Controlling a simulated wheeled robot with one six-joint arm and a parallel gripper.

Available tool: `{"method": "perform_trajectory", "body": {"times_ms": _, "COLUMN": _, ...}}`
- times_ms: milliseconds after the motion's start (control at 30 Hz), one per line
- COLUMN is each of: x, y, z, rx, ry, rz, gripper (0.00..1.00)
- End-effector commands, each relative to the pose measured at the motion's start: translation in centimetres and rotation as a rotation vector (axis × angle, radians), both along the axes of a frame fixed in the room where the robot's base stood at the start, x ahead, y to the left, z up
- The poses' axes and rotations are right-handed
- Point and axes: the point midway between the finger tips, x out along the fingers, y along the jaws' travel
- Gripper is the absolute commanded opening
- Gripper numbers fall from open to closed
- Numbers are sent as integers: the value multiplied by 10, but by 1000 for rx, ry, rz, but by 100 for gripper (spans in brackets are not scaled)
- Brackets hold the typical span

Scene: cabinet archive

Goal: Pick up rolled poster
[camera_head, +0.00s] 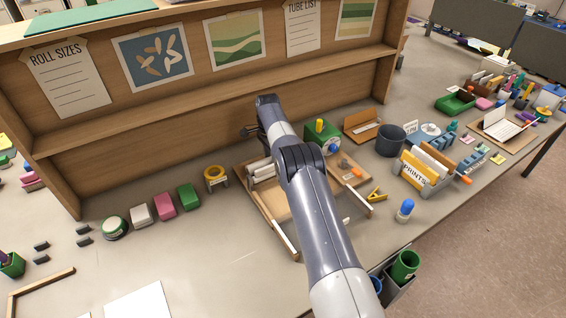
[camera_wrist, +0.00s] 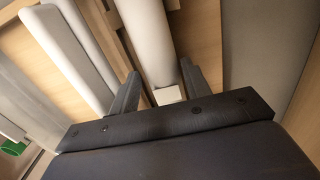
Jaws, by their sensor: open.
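In the wrist view, a white rolled poster (camera_wrist: 147,35) runs up the picture between the two dark fingers of my gripper (camera_wrist: 160,72). The fingers are apart, and I cannot tell whether either touches the roll. More pale long rolls (camera_wrist: 65,50) lie to the left. In the head view, my gripper (camera_head: 250,131) is in front of the wooden back panel, above and behind a wooden tray (camera_head: 277,228). White rolls (camera_head: 262,170) show at the tray's back left. My arm hides part of the tray.
A tape dispenser (camera_head: 215,178) and coloured blocks (camera_head: 164,204) stand left of the tray. The wooden shelf (camera_head: 215,95) rises behind. The front left table is fairly clear.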

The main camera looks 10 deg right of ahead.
Motion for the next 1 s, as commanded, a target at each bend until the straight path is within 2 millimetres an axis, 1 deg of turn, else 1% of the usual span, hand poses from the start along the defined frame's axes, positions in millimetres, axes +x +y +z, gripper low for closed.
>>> {"method": "perform_trajectory", "body": {"times_ms": 33, "x": 1, "y": 4, "z": -8, "rx": 0, "ry": 0, "rz": 1, "gripper": 45}}
{"method": "perform_trajectory", "body": {"times_ms": 100, "x": 1, "y": 6, "z": -11, "rx": 0, "ry": 0, "rz": 1, "gripper": 45}}
{"method": "perform_trajectory", "body": {"times_ms": 367, "x": 2, "y": 7, "z": -12, "rx": 0, "ry": -1, "rz": 0, "gripper": 45}}
{"method": "perform_trajectory", "body": {"times_ms": 800, "x": 2, "y": 6, "z": -12, "rx": 0, "ry": -1, "rz": 0, "gripper": 10}}
{"method": "perform_trajectory", "body": {"times_ms": 1000, "x": 2, "y": 6, "z": -11, "rx": 0, "ry": -1, "rz": 0, "gripper": 10}}
